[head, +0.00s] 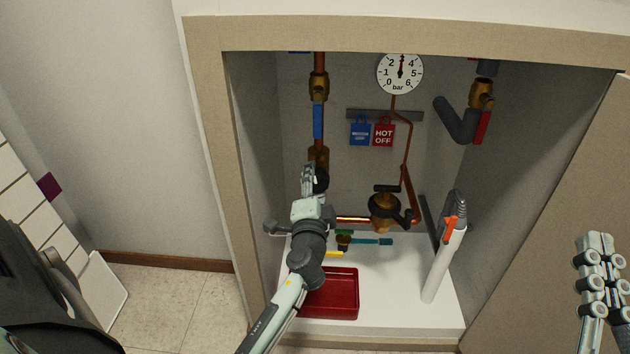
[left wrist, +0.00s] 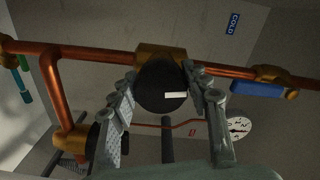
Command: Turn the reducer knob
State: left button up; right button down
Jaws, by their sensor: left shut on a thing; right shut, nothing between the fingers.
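The reducer knob is the round black knob with a white mark (left wrist: 163,82), on a brass body in the copper pipe run. In the left wrist view my left gripper (left wrist: 162,98) has one finger on each side of the knob and is shut on it. In the head view the black knob (head: 322,181) shows partly behind my left gripper (head: 310,174), below the brass fitting on the vertical pipe. My right gripper (head: 600,262) is shut and empty at the far right, outside the cabinet and away from the knob.
A pressure gauge (head: 400,73) is on the back wall above blue and red tags. A second brass valve with a dark handle (head: 384,208) sits low at centre. A red tray (head: 344,304) and a white-grey tool (head: 443,255) are on the cabinet floor. The open door (head: 560,220) is at right.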

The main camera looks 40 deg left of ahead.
pick_arm(q)
jog(key=o, duration=1.2)
jog(key=shift+c, duration=0.2)
jog(key=v, duration=0.7)
jog(key=shift+s+d, duration=0.2)
jog(key=shift+s, duration=0.05)
